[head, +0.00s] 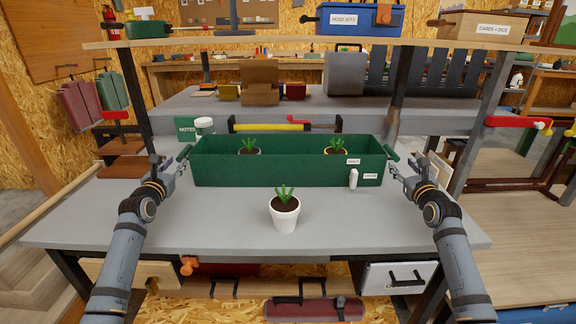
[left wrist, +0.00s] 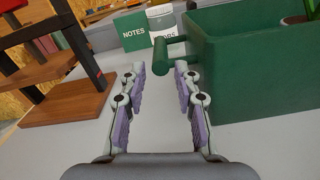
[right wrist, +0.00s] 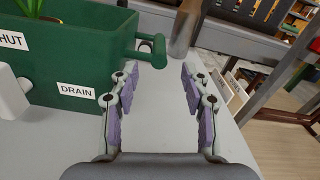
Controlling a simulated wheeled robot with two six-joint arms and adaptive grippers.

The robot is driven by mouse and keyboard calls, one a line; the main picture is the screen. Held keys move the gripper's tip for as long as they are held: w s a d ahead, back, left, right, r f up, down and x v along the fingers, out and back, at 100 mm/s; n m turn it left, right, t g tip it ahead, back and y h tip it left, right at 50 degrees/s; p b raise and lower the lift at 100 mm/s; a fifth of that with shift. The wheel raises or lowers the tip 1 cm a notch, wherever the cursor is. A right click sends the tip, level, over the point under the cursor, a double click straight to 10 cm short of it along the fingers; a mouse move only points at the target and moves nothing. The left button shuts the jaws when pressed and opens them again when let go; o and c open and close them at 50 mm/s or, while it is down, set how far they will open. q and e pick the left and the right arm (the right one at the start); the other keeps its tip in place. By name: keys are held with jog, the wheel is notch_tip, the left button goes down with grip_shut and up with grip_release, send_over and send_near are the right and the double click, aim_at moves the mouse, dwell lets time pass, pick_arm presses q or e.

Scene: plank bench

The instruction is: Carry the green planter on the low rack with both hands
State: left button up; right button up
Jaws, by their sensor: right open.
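The long green planter (head: 290,170) stands upright on the grey bench top (head: 220,222), with two small plants inside. A white lever (head: 353,179) and labels reading SHUT and DRAIN are on its front right. My left gripper (head: 183,163) is open beside the planter's left end; in the left wrist view the green handle (left wrist: 166,55) lies just beyond its fingertips. My right gripper (head: 395,165) is open beside the right end; in the right wrist view the other handle (right wrist: 152,48) lies beyond its fingertips, nearer the left finger. Neither gripper holds anything. I cannot tell which surface is the low rack.
A white pot with a plant (head: 285,212) stands in front of the planter. A white-lidded jar (head: 204,126) and a green NOTES box (head: 187,128) stand behind its left end. A brown wooden stand (left wrist: 66,85) is at left. An overhead shelf (head: 270,43) spans above.

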aim_at(185, 149)
pick_arm(q)
jog(key=w, duration=0.9)
pick_arm(e)
jog(key=w, duration=1)
jog(key=shift+w+a, duration=0.1)
pick_arm(q)
jog(key=shift+c, duration=0.2)
pick_arm(e)
jog(key=shift+c, duration=0.2)
pick_arm(q)
jog(key=c, duration=0.5)
pick_arm(e)
jog(key=c, duration=0.5)
pick_arm(q)
grip_shut()
pick_arm(e)
grip_shut()
